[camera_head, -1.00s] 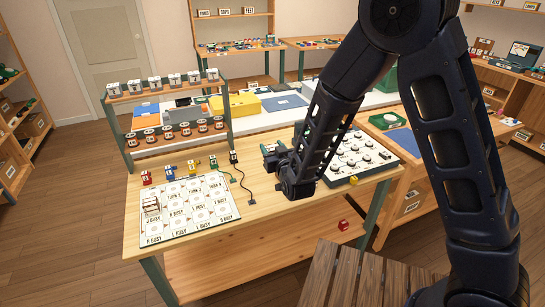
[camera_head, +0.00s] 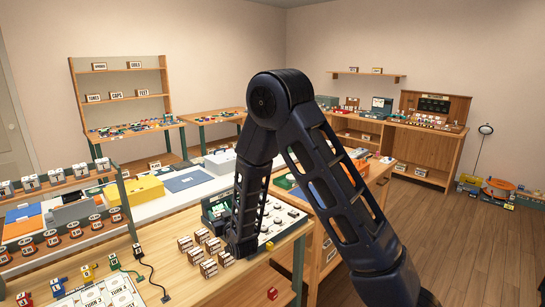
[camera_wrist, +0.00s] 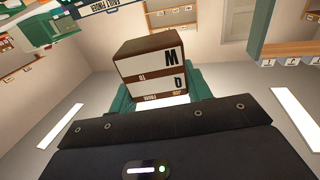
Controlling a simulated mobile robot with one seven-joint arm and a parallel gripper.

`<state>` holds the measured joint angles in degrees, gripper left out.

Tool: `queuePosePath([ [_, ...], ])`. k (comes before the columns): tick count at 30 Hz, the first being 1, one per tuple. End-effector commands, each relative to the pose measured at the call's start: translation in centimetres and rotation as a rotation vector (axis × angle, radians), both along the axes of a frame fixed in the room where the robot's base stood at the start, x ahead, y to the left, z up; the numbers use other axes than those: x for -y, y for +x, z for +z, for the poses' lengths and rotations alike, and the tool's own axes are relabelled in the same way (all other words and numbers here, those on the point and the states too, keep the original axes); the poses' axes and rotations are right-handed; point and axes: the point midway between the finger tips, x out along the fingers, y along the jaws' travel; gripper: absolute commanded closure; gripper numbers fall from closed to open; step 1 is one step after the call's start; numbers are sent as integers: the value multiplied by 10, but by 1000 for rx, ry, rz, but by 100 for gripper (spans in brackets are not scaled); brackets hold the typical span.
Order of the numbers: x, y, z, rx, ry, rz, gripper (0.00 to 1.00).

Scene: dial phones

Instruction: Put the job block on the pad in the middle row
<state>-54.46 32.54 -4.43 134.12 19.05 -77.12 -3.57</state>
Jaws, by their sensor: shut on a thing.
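My gripper (camera_wrist: 160,88) is shut on a brown-edged block (camera_wrist: 152,66), with a green finger on each side of it. In the wrist view the block's white labels are upside down; I make out a large M and what looks like JOB in small print. In the head view my arm's end hides the gripper and the held block. The white pad board (camera_head: 112,288) lies at the lower left of the head view, cut off by the frame edge, so its middle row shows only in part.
Several similar brown-and-white blocks (camera_head: 209,268) stand just left of my arm. A dial board (camera_head: 286,216) lies behind and right of it. A black cord (camera_head: 150,268) runs between blocks and pad board. A rack of dials (camera_head: 75,232) stands behind the pad board.

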Motion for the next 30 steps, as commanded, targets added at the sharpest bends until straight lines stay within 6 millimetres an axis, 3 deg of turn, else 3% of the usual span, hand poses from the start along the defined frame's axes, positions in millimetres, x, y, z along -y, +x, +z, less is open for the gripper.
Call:
queuePosePath([
  [6,53,54,-16,4,-6,-79,78],
  [15,133,115,-37,6,-10,-178,78],
  [30,283,186,-74,1,-11,-341,78],
])
